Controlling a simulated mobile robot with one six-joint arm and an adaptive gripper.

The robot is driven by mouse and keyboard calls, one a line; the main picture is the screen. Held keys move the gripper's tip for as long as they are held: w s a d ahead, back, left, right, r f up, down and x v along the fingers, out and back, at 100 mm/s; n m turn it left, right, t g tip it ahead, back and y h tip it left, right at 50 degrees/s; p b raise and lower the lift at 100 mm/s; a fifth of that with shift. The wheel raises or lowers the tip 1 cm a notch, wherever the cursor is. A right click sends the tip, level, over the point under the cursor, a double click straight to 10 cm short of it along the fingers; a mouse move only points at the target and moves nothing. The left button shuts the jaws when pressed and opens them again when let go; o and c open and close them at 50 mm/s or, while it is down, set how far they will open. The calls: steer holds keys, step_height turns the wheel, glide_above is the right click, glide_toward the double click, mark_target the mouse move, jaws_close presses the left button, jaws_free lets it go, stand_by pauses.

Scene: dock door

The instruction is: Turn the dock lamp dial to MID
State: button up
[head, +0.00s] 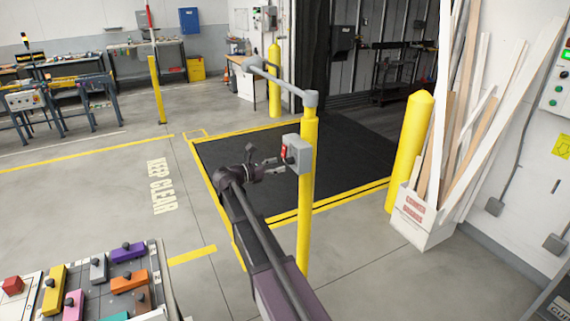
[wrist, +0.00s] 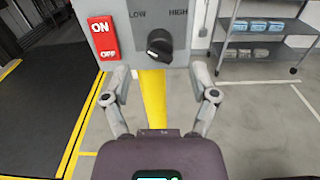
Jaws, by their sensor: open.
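The grey control box (head: 301,149) is mounted on a yellow post (head: 306,200). In the wrist view the box (wrist: 148,20) carries a black dial (wrist: 159,44), with LOW printed at its upper left and HIGH at its upper right. No MID label shows; the top of the box is cut off. I cannot tell exactly where the dial points. A red ON/OFF switch (wrist: 103,37) sits left of the dial. My gripper (wrist: 160,74) is open and empty, its fingers spread to either side below the dial, not touching it. In the head view my gripper (head: 264,161) is just left of the box.
A black dock floor (head: 270,160) lies behind. A second yellow bollard (head: 409,150) and a white bin (head: 423,218) of boards stand right.

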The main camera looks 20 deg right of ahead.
mark_target(286, 161)
steer(key=shift+d, duration=1.8)
jaws_close()
